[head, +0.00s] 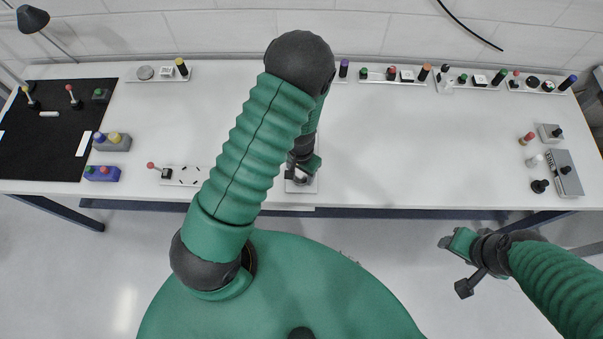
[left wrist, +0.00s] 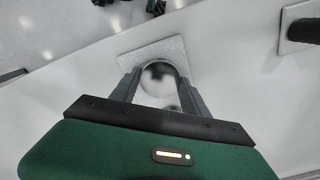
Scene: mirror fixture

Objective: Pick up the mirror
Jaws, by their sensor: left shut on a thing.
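The mirror (left wrist: 158,74) is a round reflective disc in the left wrist view, over a light grey square base plate (left wrist: 138,59). My left gripper (left wrist: 157,90) has a finger on each side of the mirror and is shut on it. In the head view my left gripper (head: 301,175) is low over the base plate (head: 302,187) at the table's front edge, and my arm hides most of the mirror there. I cannot tell whether the mirror is clear of its plate. My right gripper (head: 455,266) is open and empty, in front of the table.
The white table (head: 430,150) is mostly clear in the middle. A plate with a red-knobbed lever (head: 155,168) lies left of my left gripper. Fixtures line the back edge. A grey box (head: 565,172) and small knobs stand at the right, a black mat (head: 55,140) at the left.

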